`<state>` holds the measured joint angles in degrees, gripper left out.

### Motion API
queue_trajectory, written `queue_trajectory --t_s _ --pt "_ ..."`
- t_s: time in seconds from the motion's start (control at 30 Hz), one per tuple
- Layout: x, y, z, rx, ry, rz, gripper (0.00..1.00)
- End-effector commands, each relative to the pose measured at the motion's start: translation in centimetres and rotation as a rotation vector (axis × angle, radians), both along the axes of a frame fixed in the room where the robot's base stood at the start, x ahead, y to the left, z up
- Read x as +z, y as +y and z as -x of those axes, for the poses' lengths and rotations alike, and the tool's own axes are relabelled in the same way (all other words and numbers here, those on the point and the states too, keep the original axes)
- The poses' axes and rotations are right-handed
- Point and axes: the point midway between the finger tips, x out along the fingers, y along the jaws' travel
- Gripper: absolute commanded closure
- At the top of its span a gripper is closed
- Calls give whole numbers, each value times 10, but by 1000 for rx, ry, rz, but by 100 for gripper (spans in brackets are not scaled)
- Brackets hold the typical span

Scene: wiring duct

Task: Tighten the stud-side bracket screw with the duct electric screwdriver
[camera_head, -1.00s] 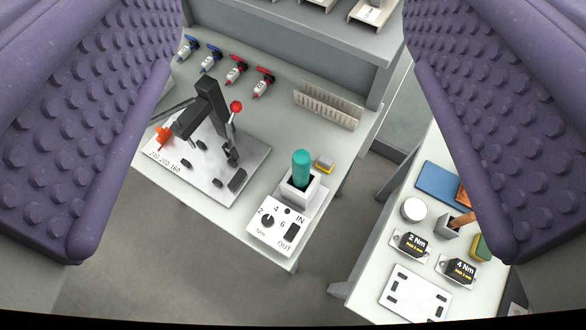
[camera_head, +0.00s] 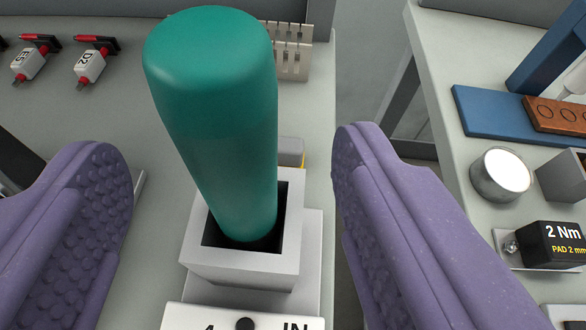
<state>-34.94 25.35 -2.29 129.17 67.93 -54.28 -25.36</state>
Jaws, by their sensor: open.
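The electric screwdriver (camera_head: 225,130) has a teal, rounded handle and stands nearly upright in a square grey holder (camera_head: 240,268). Its lower end is hidden inside the holder. My gripper (camera_head: 228,165) is open, with one purple studded finger on the left of the handle and one on the right. Gaps show between both fingers and the handle, so it holds nothing. A white control panel (camera_head: 215,318) with "IN" lettering is partly visible in front of the holder. I cannot make out the bracket screw.
A small grey and yellow block (camera_head: 291,152) sits behind the holder. A slotted metal strip (camera_head: 292,52) and red-black connectors (camera_head: 92,62) lie further back. On the right table are a white-topped round tin (camera_head: 500,174) and a black 2 Nm block (camera_head: 552,245).

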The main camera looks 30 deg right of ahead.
Motion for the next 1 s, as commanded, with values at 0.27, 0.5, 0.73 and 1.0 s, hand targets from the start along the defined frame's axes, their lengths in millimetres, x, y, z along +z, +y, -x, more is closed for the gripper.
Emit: queue_trajectory --t_s 0.27,0.5,0.73,1.0 --pt "-24 -15 -38 -3 -2 -2 32" --pt "-27 -21 -54 -1 -1 -3 32" --pt "-26 -21 -54 0 -1 -3 50" --pt "-25 -20 -54 0 -3 -4 100"
